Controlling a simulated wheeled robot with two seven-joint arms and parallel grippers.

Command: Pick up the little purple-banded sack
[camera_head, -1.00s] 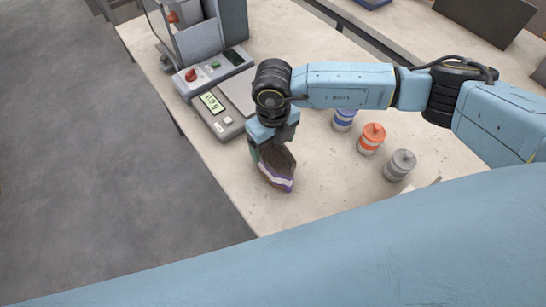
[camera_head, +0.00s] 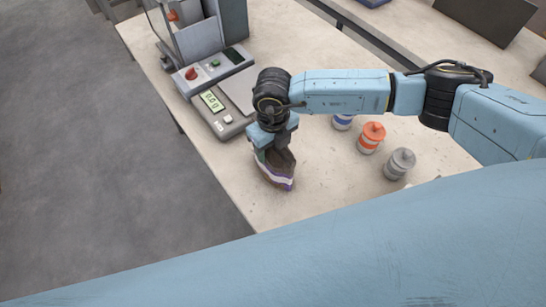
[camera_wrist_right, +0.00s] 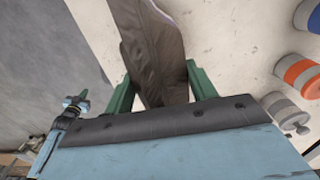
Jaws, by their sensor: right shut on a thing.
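The little sack (camera_head: 282,171) is dark brown with a white and purple band low on its side. It is upright at the table's near edge, just in front of the scale. My right gripper (camera_head: 270,152) reaches down from above and is shut on its upper part. In the right wrist view the sack (camera_wrist_right: 155,45) shows as brown cloth between the green fingers of the right gripper (camera_wrist_right: 160,88). I cannot tell whether the sack's base touches the table. My left gripper is not in view.
A scale with a lit display (camera_head: 213,101) and a machine with a red knob (camera_head: 191,74) stand behind left. Blue-banded, orange (camera_head: 371,137) and grey (camera_head: 399,163) jars stand to the right. The bare table (camera_head: 325,185) lies between. Grey floor lies beyond the left edge.

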